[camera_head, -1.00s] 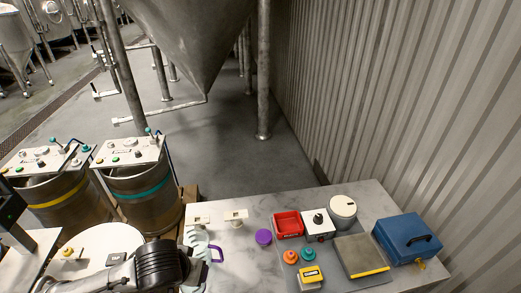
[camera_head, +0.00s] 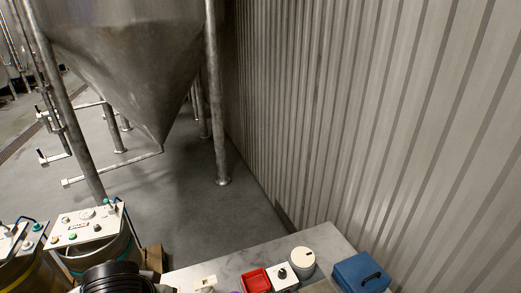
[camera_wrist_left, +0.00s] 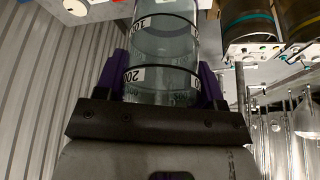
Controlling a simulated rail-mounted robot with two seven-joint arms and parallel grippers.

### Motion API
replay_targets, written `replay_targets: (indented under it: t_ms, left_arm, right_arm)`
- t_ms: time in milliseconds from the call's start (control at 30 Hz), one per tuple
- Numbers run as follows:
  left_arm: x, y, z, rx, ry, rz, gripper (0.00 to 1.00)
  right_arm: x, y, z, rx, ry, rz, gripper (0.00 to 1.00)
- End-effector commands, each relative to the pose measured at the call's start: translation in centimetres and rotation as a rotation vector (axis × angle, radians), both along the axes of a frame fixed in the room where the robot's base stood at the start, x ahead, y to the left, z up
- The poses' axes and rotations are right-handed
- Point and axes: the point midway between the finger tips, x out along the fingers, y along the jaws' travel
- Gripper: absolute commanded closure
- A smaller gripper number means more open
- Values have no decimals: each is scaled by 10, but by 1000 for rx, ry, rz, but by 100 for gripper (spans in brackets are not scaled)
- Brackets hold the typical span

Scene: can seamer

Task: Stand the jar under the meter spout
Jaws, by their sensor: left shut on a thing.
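The jar (camera_wrist_left: 162,45) is a clear glass cylinder with dark rings and printed number marks, seen in the left wrist view. My left gripper (camera_wrist_left: 165,75) has purple fingers on both sides of the jar and is shut on it. The jar's far end runs out of the top of that view. In the head view only my dark left wrist shows at the bottom edge; the fingers are cut off. I cannot pick out the meter spout. My right gripper is in neither view.
A marble-topped table (camera_head: 225,266) holds a red tray (camera_head: 256,280), a white box with a black knob (camera_head: 283,274), a round white-topped container (camera_head: 303,261) and a blue case (camera_head: 361,273). Drums with control panels (camera_head: 85,223) stand at left. A ribbed wall (camera_head: 370,120) rises at right.

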Motion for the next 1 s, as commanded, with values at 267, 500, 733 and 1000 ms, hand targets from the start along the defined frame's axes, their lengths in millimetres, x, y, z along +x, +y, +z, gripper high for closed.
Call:
replay_targets:
  t_ms: [267, 500, 733, 1000]
  left_arm:
    - [-10, 1, 85, 1, 1, 2, 62]
    - [-17, 2, 125, 0, 6, 4, 62]
    - [-20, 3, 142, 0, 9, 9, 62]
    - [-21, 3, 144, 0, 9, 8, 62]
  right_arm:
    - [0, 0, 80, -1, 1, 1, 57]
    - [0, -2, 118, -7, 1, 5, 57]
    - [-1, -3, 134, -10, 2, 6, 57]
    - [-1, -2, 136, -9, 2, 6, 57]
